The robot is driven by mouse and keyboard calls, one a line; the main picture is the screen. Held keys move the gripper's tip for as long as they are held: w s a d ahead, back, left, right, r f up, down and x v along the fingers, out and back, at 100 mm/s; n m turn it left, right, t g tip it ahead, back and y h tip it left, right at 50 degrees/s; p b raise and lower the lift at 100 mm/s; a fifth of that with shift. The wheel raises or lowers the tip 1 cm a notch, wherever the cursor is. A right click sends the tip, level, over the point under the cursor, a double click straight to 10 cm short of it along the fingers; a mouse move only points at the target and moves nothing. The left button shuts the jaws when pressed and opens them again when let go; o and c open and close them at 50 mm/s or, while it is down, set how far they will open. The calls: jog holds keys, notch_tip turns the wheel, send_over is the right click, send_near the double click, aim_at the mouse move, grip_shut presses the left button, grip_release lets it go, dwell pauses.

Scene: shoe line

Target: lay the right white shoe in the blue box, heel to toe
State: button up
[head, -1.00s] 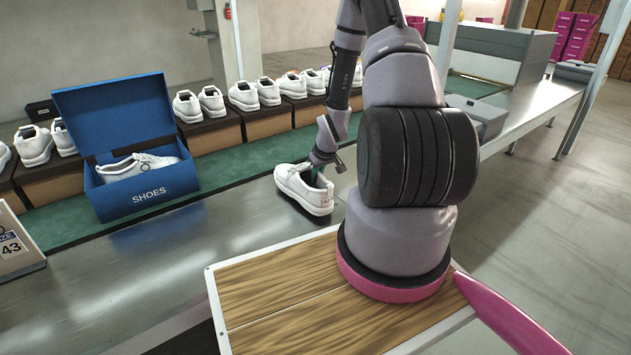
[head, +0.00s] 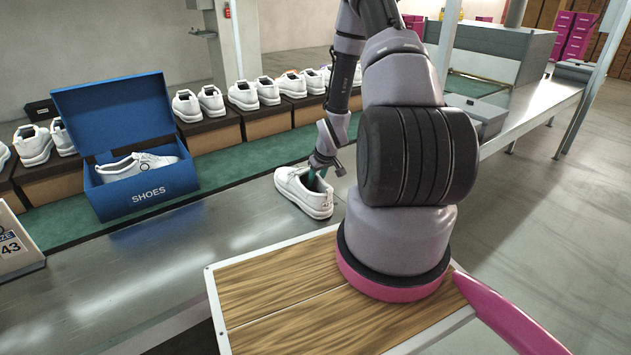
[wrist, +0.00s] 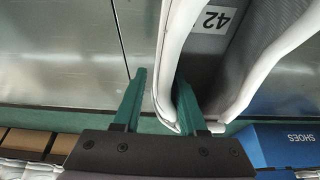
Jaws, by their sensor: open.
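A white shoe (head: 302,194) stands upright on the metal counter, left of my arm. It also shows in the wrist view (wrist: 172,45), with a "42" label inside. My gripper (head: 313,176) is low over its opening. In the wrist view my gripper (wrist: 160,77) is open, one green finger outside the shoe's collar wall and the other inside. Whether the fingers touch the wall I cannot tell. The blue box (head: 150,197), marked SHOES, stands to the left with its lid up. Another white shoe (head: 135,166) lies in it; part is hidden by the front wall.
Several white shoes (head: 243,95) stand on dark-topped boxes along the back. The metal counter (head: 210,240) is clear between the blue box and the standing shoe. A wooden board (head: 270,288) is in front.

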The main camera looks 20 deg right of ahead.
jog(key=v, duration=1)
jog(key=shift+s+a+r, duration=0.1)
jog(key=shift+s, duration=0.3)
jog(key=shift+r, duration=0.15)
jog(key=s+a+r+m+t+h, duration=0.1)
jog(key=a+r, duration=0.1)
jog(key=r, duration=1)
jog(key=s+a+r+m, duration=0.2)
jog(key=r, duration=1)
jog(key=s+a+r+m+y, duration=0.1)
jog(key=s+a+r, duration=0.4)
jog(key=s+r, duration=0.3)
jog(key=s+a+r+m+t+y, duration=0.1)
jog(key=s+a+r, duration=0.4)
jog(key=s+r, duration=0.4)
jog(key=shift+s+a+m+t+y, duration=0.2)
jog(key=shift+s+m+t+y, duration=0.1)
jog(key=shift+s+m, duration=0.15)
